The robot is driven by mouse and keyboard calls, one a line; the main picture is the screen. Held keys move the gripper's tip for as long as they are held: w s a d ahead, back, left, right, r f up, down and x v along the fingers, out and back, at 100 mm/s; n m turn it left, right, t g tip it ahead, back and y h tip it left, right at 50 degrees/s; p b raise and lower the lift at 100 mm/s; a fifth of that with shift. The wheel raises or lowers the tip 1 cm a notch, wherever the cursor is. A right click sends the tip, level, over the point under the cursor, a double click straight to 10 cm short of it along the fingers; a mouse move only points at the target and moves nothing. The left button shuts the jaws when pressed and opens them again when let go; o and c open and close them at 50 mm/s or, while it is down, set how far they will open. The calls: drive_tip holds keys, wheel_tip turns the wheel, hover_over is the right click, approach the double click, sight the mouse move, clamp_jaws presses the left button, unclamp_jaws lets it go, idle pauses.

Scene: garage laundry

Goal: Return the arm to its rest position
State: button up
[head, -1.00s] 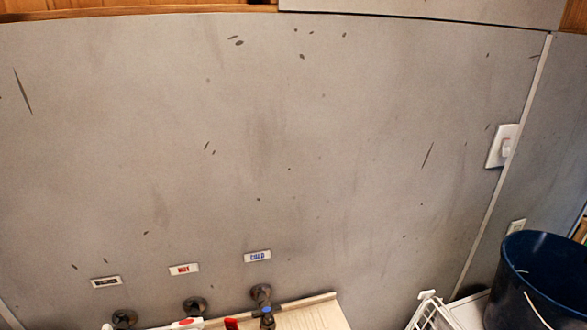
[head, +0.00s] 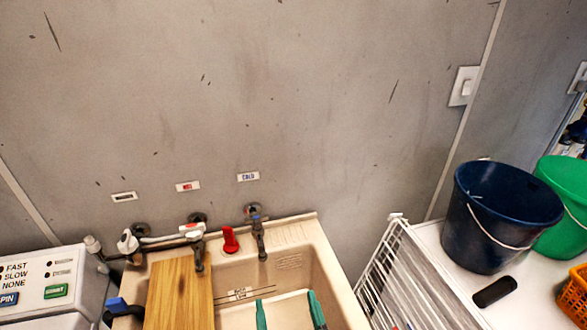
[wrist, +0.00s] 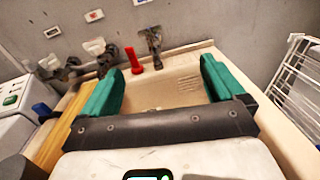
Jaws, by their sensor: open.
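My gripper (head: 290,312) shows at the bottom of the head view as two green fingertips, set apart over the beige sink. In the wrist view my gripper (wrist: 160,85) has its two green fingers wide apart with nothing between them. The sink (head: 310,250) lies below and beyond it, and also shows in the wrist view (wrist: 165,95). The rest of my arm is out of the head view.
A wooden board (head: 180,292) lies over the sink's left side. Taps (head: 258,235) and a red object (head: 230,240) stand at its back. A washer (head: 45,285) is left. A white rack (head: 400,270), blue bucket (head: 495,225), green bucket (head: 565,205) and orange basket (head: 575,295) are right.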

drive_tip(key=d+f+m+g+h, duration=0.15)
drive_tip(key=d+m+h, duration=0.55)
drive_tip(key=d+m, duration=0.75)
drive_tip(key=s+d+f+m+g+h+b, duration=0.1)
drive_tip(key=s+d+f+m+g+h, duration=0.15)
drive_tip(key=d+m, duration=0.4)
drive_tip(key=s+d+f+m+g+h, duration=0.1)
drive_tip(key=s+d+f+m+g, duration=0.25)
drive_tip(key=d, duration=0.55)
drive_tip(key=s+f+m+g+y, duration=0.3)
drive_tip(key=s+f+m+g, duration=0.1)
drive_tip(key=s+m, duration=0.3)
drive_tip(key=s+a+f+m+g+y+b, duration=0.1)
drive_tip(key=s+f+m+g+y, duration=0.2)
drive_tip(key=s, duration=0.8)
drive_tip(key=f+m+g, duration=0.1)
drive_tip(key=m+g, duration=0.1)
drive_tip(key=m, duration=0.1)
drive_tip(key=shift+s+a+m, duration=0.25)
drive_tip(key=shift+s+m, duration=0.05)
drive_tip(key=shift+m, duration=0.05)
drive_tip(key=shift+y, duration=0.25)
